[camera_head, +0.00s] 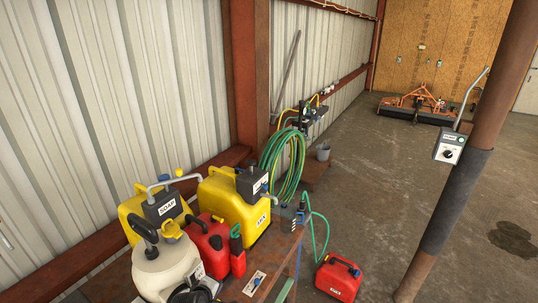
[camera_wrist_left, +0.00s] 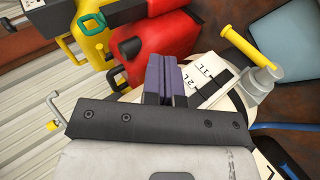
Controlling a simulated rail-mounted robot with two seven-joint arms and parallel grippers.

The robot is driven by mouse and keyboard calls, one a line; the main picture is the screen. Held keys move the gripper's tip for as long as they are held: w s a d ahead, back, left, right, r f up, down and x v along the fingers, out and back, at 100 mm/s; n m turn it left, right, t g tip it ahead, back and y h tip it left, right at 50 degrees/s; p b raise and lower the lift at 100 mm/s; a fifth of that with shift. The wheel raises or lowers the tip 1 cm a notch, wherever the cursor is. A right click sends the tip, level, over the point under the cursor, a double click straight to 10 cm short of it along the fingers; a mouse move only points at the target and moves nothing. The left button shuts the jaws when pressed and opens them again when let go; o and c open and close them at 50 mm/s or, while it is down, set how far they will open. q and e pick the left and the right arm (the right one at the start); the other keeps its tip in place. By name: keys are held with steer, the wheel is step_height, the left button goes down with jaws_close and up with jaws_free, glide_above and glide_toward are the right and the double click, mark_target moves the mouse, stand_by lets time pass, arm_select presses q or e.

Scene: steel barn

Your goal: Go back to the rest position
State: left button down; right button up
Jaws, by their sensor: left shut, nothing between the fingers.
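My left gripper (camera_wrist_left: 167,72) shows in the left wrist view with its purple fingers together and nothing between them. Its fingertips are in front of a red can (camera_wrist_left: 165,30) and beside a white container with a litre scale (camera_wrist_left: 215,80); I cannot tell the exact gap. I cannot make out the left gripper clearly in the head view. My right gripper is in neither view.
A rusty bench (camera_head: 283,250) holds a white pressure sprayer (camera_head: 160,272), red cans (camera_head: 208,245) and yellow canisters (camera_head: 232,207). A green hose (camera_head: 283,160) hangs behind. A red can (camera_head: 340,279) stands on the floor.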

arm_select(q)
steer(key=s+a+r+m+y, duration=0.1)
steer(key=s+r+m, duration=0.55)
steer(key=r, duration=0.25)
steer(key=s+a+r+m+y, duration=0.1)
steer(key=s+r+m, duration=0.4)
steer(key=r+m, duration=0.25)
steer(key=s+f+g, duration=0.2)
steer(key=s+f, duration=0.2)
steer(key=s, duration=0.8)
steer(key=s+f+g+p, duration=0.1)
steer(key=s+f, duration=0.4)
steer(key=s, duration=0.7)
steer(key=s+d+f+g, duration=0.1)
steer(key=s+f+g, duration=0.2)
steer(key=s, duration=0.9)
steer(key=shift+f+m+g, duration=0.3)
steer(key=shift+f+m, duration=0.1)
steer(key=shift+f, duration=0.5)
steer(key=shift+w, duration=0.1)
steer(key=c, duration=1.8)
jaws_free()
steer(key=shift+c, duration=0.2)
